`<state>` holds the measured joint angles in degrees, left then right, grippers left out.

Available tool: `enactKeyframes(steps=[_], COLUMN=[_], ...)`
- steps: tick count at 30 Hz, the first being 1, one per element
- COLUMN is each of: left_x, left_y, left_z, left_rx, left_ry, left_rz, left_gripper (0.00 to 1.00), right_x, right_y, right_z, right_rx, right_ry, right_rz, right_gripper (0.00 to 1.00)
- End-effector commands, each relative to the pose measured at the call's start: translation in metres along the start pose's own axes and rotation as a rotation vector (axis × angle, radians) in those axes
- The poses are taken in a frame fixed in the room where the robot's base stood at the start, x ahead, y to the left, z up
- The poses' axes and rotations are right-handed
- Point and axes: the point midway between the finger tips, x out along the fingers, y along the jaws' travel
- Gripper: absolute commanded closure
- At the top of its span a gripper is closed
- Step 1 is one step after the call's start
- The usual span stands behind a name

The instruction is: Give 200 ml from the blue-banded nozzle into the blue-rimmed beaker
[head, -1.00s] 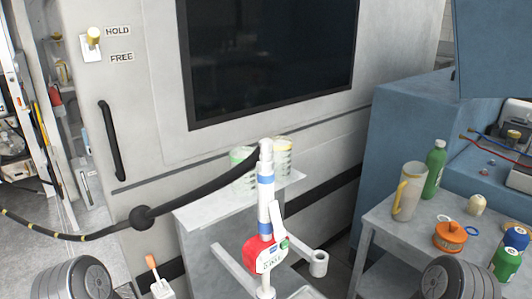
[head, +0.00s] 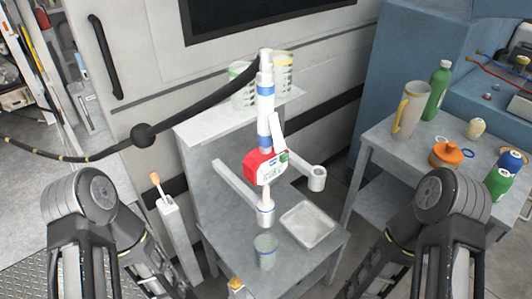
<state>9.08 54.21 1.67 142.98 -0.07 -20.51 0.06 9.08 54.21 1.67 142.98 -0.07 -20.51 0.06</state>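The blue-banded nozzle (head: 265,100) hangs upright at the middle of the head view, with a red-and-white meter body (head: 263,167) and a white lever on its right side. Its lower tip reaches into a holder cup (head: 265,213). A clear beaker (head: 265,251) stands on the lower bench below and close to the tip; its rim looks bluish and it appears empty. My arms enter at the lower left and lower right, well apart from the nozzle and the beaker. Both grippers are below the picture's edge.
Two beakers, green-rimmed (head: 242,98) and yellow-rimmed (head: 283,80), stand on the shelf behind the nozzle. A tray (head: 307,224) lies right of the beaker. A black hose (head: 190,105) runs left. The right table (head: 378,148) holds a jug (head: 408,110), bottles and an orange pot (head: 445,155).

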Motion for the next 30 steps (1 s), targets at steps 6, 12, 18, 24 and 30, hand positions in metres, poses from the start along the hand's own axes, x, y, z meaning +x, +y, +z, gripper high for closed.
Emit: enactKeyframes(steps=[6, 12, 18, 24, 30], left_x=[0.0, 0.0, 0.0, 0.0, 0.0], left_y=[0.0, 0.0, 0.0, 0.0, 0.0], left_z=[0.0, 0.0, 0.0, 0.0001, 0.0001], left_rx=[0.0, 0.0, 0.0, 0.0, 0.0], left_ry=[0.0, 0.0, 0.0, 0.0, 0.0], left_rz=[0.0, 0.0, 0.0, 0.0, 0.0], left_gripper=[0.1, 0.1, 0.1, 0.1, 0.1], right_x=[0.0, 0.0, 0.0, 0.0, 0.0], right_y=[0.0, 0.0, 0.0, 0.0, 0.0], right_z=[0.0, 0.0, 0.0, 0.0, 0.0], right_rx=[0.0, 0.0, 0.0, 0.0, 0.0], right_ry=[0.0, 0.0, 0.0, 0.0, 0.0], right_rz=[0.0, 0.0, 0.0, 0.0, 0.0], right_gripper=[0.43, 0.43, 0.55, 0.71, 0.88])
